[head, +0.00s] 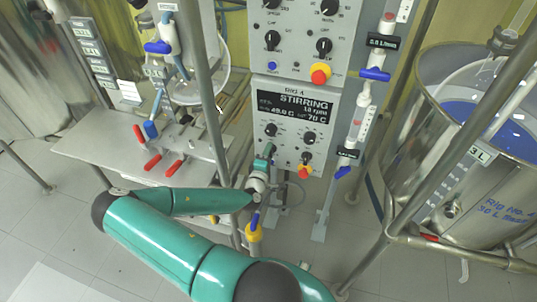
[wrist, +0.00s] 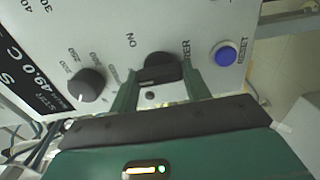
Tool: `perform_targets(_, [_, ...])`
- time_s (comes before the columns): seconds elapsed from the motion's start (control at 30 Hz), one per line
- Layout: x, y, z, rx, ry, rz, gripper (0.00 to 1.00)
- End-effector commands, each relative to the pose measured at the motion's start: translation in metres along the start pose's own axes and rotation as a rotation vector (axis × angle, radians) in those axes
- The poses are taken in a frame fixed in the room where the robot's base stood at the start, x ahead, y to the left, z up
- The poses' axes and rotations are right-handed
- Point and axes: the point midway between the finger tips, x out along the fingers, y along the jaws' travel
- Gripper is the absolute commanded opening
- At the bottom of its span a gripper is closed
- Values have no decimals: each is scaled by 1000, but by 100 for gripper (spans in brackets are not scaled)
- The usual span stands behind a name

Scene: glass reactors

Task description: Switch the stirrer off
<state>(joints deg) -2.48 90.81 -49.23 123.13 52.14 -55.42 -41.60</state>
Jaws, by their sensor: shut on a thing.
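The control panel (head: 285,118) of RIG 4 has a dark display (head: 292,106) that reads STIRRING, with 49.0 C and 70 C below. In the wrist view, the black stirrer switch knob (wrist: 160,67) sits on the panel beside the word ON and a partly covered label ending in RER. My gripper (head: 266,152) is at the panel's lower left in the head view, hiding the knob there. In the wrist view my gripper (wrist: 160,85) is shut on this knob, one green finger on each side. Which way the knob points is hard to tell.
A blue RESET button (wrist: 224,53) and a black speed dial (wrist: 87,84) flank the knob. A metal pole (head: 208,85) and glass column (head: 358,125) stand close by. A steel vessel (head: 440,190) is right.

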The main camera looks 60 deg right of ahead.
Motion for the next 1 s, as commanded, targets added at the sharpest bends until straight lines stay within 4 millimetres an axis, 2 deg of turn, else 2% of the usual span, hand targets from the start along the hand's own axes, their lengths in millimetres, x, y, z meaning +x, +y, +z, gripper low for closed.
perform_targets(0.33, [0,0,-1,-4,3,1,24])
perform_targets(0.37, [0,0,-1,-4,3,1,51])
perform_targets(0.47, [0,0,-1,-4,3,1,69])
perform_targets(0.8, [-3,0,0,-3,1,0,69])
perform_targets(1.0, [-29,0,-1,-4,3,-1,69])
